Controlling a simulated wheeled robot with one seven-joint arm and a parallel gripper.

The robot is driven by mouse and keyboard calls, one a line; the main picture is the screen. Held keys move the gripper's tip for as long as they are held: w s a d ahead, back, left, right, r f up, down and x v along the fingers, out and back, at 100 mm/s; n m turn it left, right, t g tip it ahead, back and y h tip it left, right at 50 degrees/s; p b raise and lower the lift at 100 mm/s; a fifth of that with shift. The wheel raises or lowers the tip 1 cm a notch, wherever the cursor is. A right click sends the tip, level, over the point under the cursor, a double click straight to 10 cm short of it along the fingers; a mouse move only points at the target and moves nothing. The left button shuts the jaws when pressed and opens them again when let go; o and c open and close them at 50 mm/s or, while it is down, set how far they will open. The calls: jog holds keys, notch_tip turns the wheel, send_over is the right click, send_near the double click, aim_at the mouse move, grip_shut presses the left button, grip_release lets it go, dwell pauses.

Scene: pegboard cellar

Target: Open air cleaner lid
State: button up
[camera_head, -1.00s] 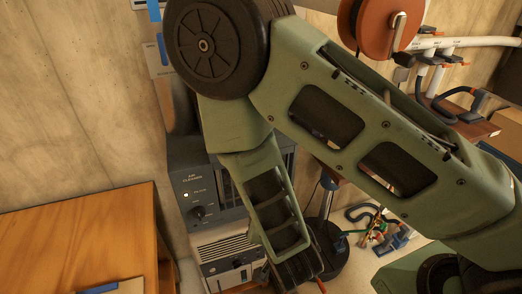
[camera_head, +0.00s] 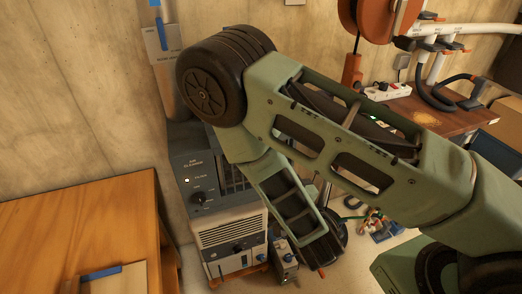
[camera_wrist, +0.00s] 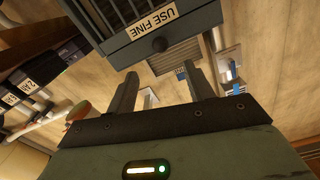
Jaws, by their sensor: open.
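The air cleaner (camera_head: 203,178) is a dark grey box with a labelled control face, a round knob and a small white light. It stands left of centre in the head view, and my arm covers its right part. I cannot make out the lid's state.
A white vented unit (camera_head: 232,236) stands beneath the air cleaner. A wooden table (camera_head: 80,225) is at the left. A brown bench (camera_head: 432,112) with a power strip (camera_head: 388,90) is at the right. Cables and small parts (camera_head: 375,222) lie at the lower right.

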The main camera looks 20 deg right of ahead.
jog(key=w+b, duration=1)
jog(key=w, duration=0.1)
jog(key=shift+w, duration=0.2)
dwell(0.4)
grip_shut()
jog(key=shift+r, duration=0.1)
